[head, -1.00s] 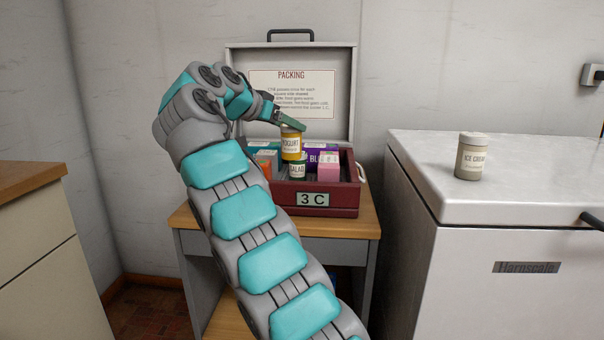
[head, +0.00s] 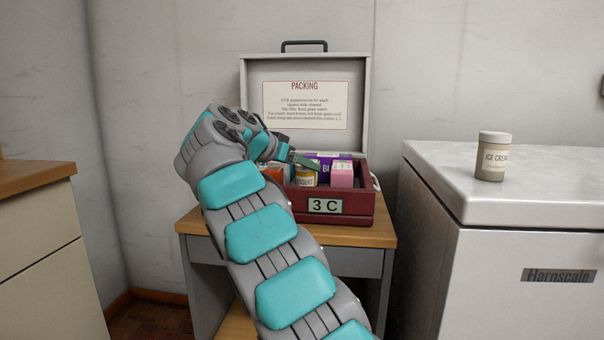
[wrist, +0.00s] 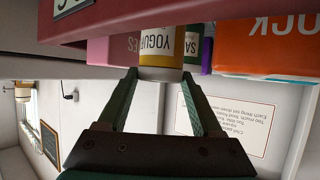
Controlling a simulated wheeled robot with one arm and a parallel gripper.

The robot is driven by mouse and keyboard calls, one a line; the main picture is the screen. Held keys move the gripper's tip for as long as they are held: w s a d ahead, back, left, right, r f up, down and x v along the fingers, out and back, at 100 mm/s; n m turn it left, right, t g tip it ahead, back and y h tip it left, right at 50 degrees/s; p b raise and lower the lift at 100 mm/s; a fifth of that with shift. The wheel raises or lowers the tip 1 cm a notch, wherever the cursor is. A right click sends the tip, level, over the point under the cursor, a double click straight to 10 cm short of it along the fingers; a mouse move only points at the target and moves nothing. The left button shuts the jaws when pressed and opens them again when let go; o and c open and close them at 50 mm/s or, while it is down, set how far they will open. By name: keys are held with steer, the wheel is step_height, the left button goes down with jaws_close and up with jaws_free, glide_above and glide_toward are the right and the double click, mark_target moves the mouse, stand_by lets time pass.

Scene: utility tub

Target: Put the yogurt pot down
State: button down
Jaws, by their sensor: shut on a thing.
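The yogurt pot (head: 306,178), with a yellow band and a white label, is upright inside the red box (head: 275,207) marked 3 C. My gripper (head: 304,164) is shut on it from above left. In the wrist view, which is upside down, the pot (wrist: 160,48) sits between the two green fingers (wrist: 160,75). The salad pot (wrist: 192,50) is beside it there and hidden in the head view. I cannot tell whether the yogurt pot touches the box floor.
A pink carton (head: 342,176), a purple box (head: 333,159) and an orange box (wrist: 270,45) are also in the red box. Its open lid (head: 305,75) carries a packing notice. An ice cream pot (head: 493,157) stands on the white freezer (head: 435,165) at right.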

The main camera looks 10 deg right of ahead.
steer(key=shift+s+f, duration=0.1)
steer(key=shift+f, duration=0.5)
steer(key=shift+f+b, duration=0.15)
steer(key=shift+b, duration=0.15)
steer(key=shift+c, duration=0.2)
jaws_free()
steer(key=shift+s+a+r, duration=0.1)
steer(key=shift+r, duration=0.2)
steer(key=p+v, duration=0.2)
steer(key=v, duration=0.9)
steer(key=shift+s+a, duration=0.2)
